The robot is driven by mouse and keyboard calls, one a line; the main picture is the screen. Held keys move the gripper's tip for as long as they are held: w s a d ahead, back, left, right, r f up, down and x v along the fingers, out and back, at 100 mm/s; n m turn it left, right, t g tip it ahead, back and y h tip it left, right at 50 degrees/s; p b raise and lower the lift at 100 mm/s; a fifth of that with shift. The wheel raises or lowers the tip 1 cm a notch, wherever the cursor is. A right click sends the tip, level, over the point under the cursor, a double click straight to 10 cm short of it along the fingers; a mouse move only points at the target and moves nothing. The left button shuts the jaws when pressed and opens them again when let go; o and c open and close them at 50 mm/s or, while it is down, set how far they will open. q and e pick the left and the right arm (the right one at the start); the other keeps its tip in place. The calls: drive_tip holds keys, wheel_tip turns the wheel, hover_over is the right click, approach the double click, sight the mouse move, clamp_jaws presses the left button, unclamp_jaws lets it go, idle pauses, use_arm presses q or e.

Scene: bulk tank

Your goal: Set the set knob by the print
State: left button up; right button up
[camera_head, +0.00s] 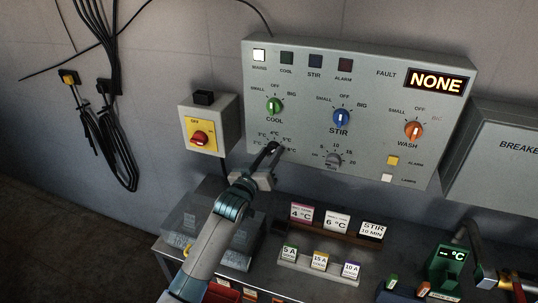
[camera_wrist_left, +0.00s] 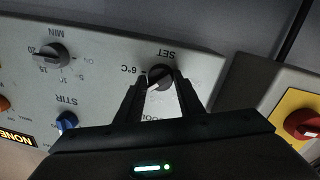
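The set knob (camera_wrist_left: 160,76) is a dark round knob with a pale pointer mark, upside down in the left wrist view beside the word SET and a 6°C mark. In the head view, my left gripper (camera_head: 272,149) covers most of it, within its ring of °C marks on the grey control panel (camera_head: 300,82). My left gripper (camera_wrist_left: 158,82) has its fingers apart on either side of the knob; firm contact cannot be made out. Printed cards stand below: a pink-topped 4°C card (camera_head: 301,214), a 6°C card (camera_head: 336,222) and a STIR 10 MIN card (camera_head: 372,230). My right gripper is not in view.
The panel also carries green COOL (camera_head: 274,106), blue STIR (camera_head: 341,118) and orange WASH (camera_head: 413,130) knobs and a grey minutes knob (camera_head: 333,160). A red-and-yellow switch box (camera_head: 204,125) is at left.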

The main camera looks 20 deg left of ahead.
use_arm(q)
drive_tip(key=shift+c, duration=1.1)
drive_tip(key=shift+m+p, duration=0.35)
drive_tip(key=shift+m, duration=0.15)
drive_tip(key=m+p, duration=0.1)
drive_tip(key=m, duration=0.1)
drive_tip(key=shift+r+m, duration=0.1)
drive_tip(key=shift+m, duration=0.2)
drive_tip(key=m+p, duration=0.2)
drive_tip(key=m, duration=0.3)
drive_tip(key=shift+g, duration=0.3)
drive_tip(key=shift+p, duration=0.3)
drive_tip(key=o, duration=1)
drive_tip(key=shift+a, duration=0.1)
drive_tip(key=shift+s, duration=0.1)
